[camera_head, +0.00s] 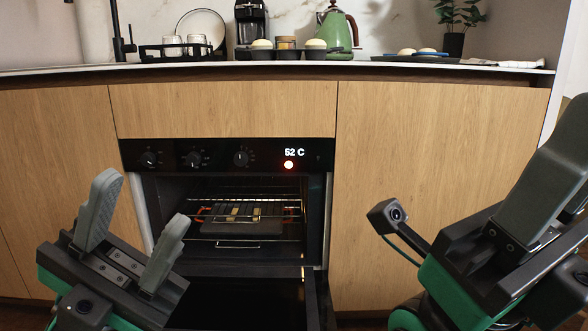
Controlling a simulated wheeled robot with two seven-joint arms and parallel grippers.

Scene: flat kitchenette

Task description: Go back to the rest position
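My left gripper (143,200) is at the lower left, in front of the oven's left side. Its two grey fingers stand wide apart with nothing between them. My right gripper (545,180) is at the lower right, in front of the right cabinet. One large grey finger shows clearly; the rest runs to the picture's edge, so its opening cannot be judged. Neither gripper appears to touch the oven or the cabinets.
The oven (225,155) reads 52 C with a red light. Its door (240,300) is folded down, with food on a tray (250,226) inside. The counter (300,66) above holds a green kettle (338,32), a muffin pan (290,53) and a dish rack (178,51).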

